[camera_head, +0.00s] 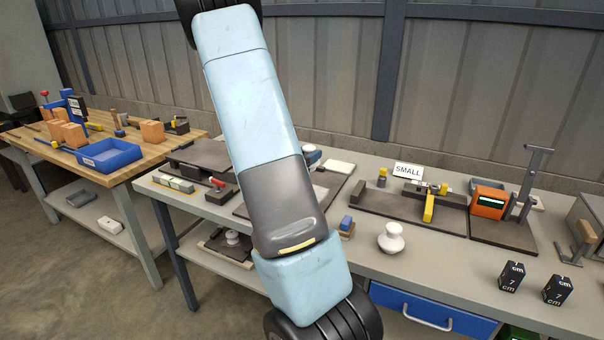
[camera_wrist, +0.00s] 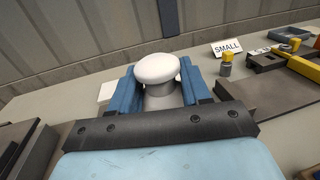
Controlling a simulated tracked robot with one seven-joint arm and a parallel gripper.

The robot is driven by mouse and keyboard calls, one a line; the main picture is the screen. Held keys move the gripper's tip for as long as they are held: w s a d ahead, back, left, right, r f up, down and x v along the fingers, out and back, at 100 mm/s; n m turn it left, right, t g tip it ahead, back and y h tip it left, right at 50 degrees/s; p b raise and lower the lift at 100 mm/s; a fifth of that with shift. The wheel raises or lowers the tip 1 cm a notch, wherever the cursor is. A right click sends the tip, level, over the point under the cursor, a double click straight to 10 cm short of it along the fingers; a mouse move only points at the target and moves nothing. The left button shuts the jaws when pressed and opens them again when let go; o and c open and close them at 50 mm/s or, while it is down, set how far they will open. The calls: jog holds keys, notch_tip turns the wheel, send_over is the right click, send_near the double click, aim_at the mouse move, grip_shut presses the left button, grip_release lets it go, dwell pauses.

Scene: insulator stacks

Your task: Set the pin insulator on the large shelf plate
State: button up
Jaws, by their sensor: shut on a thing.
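My gripper (camera_wrist: 165,88) shows in the wrist view with its blue fingers on either side of a pin insulator (camera_wrist: 157,67), shut on it. The insulator has a rounded white cap above a greyer body and looks upright. In the head view my arm hides most of the gripper; a small blue and white bit shows beside the arm. Another white insulator (camera_head: 391,238) stands on the bench top. No label marking a large plate is readable.
A "SMALL" sign (camera_head: 408,170) stands behind a dark tray (camera_head: 385,207) with a yellow-handled tool. An orange device (camera_head: 488,202), a grey stand (camera_head: 530,180) and two black cubes stand at the right. A blue drawer (camera_head: 430,308) is below. The bench top narrows the shelf's access.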

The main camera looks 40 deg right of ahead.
jog(key=shift+w+d+f, duration=0.6)
jog(key=shift+w+f, duration=0.45)
jog(key=shift+f, duration=0.1)
jog(key=shift+w+d+f, duration=0.6)
jog(key=shift+w+f, duration=0.5)
jog(key=shift+f, duration=0.1)
jog(key=shift+w+d+f, duration=0.6)
jog(key=shift+w+f, duration=0.45)
jog(key=shift+f, duration=1.65)
